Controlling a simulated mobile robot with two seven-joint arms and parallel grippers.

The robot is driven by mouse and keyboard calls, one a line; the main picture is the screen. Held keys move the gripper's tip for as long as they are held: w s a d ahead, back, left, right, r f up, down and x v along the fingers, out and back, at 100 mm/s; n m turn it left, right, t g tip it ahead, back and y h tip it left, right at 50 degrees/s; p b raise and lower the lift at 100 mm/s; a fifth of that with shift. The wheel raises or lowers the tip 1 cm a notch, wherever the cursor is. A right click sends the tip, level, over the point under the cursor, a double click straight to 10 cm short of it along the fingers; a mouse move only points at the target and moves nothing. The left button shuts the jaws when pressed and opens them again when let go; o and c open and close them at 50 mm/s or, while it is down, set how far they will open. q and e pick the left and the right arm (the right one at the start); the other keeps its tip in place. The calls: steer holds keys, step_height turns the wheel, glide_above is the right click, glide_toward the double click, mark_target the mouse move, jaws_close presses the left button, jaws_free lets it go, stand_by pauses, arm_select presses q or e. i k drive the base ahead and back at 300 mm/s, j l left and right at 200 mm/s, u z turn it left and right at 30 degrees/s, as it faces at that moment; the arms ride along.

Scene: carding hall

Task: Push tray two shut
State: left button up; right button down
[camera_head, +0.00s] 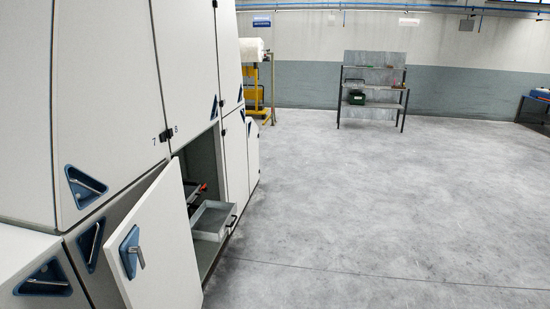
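A light grey tray (212,221) sticks out of the open lower compartment of the white machine on the left. It has a dark handle (232,222) on its front. No number shows on it, so I cannot tell whether it is tray two. A white door (160,245) with a blue triangular latch plate (131,252) stands swung open in front of the compartment and hides part of its inside. Red and dark parts (196,192) show behind the tray, too small to make out. Neither of my grippers is in view.
White machine panels (110,90) with blue latch plates line the left side. The grey floor (370,200) to the right is clear. A shelf rack (373,88) and a yellow frame (254,85) stand at the back; a dark table (537,105) is far right.

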mark_target(212, 221)
steer(key=i+u, duration=0.1)
steer(key=i, duration=0.7)
steer(key=i+l+u, duration=0.1)
steer(key=i, duration=0.7)
steer(key=i+l+u, duration=0.15)
steer(key=i+u, duration=0.35)
steer(key=i+l+u, duration=0.3)
steer(key=u, duration=0.2)
steer(key=i+l+u, duration=0.3)
steer(key=l+u, duration=0.2)
steer(key=i+l+u, duration=0.25)
steer(key=l+u, duration=0.25)
steer(key=i+l+u, duration=0.2)
steer(key=l, duration=0.15)
steer(key=l+u, duration=0.2)
steer(key=l, duration=0.15)
steer(key=k, duration=0.05)
